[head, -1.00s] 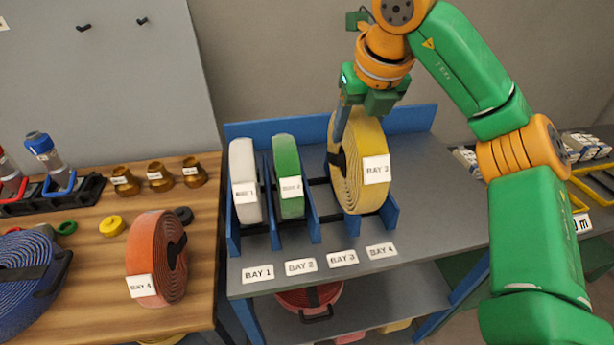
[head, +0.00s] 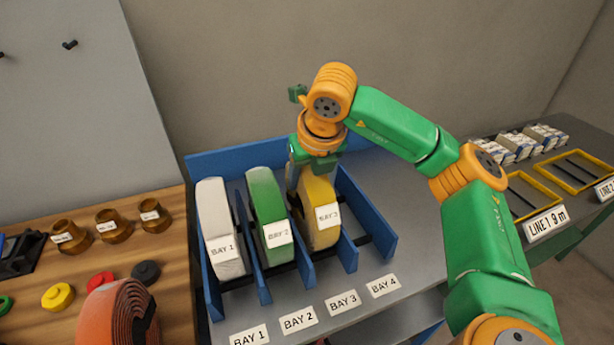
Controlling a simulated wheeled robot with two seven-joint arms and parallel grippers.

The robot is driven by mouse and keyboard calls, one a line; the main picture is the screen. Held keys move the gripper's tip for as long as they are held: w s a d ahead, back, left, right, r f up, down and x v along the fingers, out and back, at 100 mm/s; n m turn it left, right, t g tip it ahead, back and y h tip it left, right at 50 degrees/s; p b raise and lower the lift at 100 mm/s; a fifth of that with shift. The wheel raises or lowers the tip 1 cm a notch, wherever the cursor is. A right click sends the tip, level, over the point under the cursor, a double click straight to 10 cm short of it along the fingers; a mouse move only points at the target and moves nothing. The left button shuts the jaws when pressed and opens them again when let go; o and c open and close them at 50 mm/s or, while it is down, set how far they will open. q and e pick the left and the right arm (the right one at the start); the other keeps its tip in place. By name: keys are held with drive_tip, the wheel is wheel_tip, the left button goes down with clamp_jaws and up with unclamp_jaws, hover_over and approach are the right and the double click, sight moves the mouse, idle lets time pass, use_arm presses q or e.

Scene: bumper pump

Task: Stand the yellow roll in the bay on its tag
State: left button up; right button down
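The yellow roll (head: 322,230), with a white BAY 3 tag (head: 328,216) on its front, stands upright between the blue dividers of the third bay, behind the shelf label BAY 3 (head: 343,302). My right gripper (head: 294,182) is at the roll's upper back edge. One finger shows along the roll's left face, and the other is hidden. The gripper looks shut on the roll. How the roll's bottom rests is hidden by the divider. My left gripper is not in view.
A white roll (head: 216,205) stands in the first bay and a green roll (head: 265,200) in the second. The fourth bay, at the right end by the label BAY 4 (head: 384,286), is empty. An orange-red roll (head: 115,315) stands on the wooden bench at left.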

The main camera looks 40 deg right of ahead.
drive_tip(key=shift+s+r, duration=0.1)
drive_tip(key=shift+c, duration=1.2)
unclamp_jaws()
drive_tip(key=shift+s, duration=0.1)
drive_tip(key=shift+a, duration=0.1)
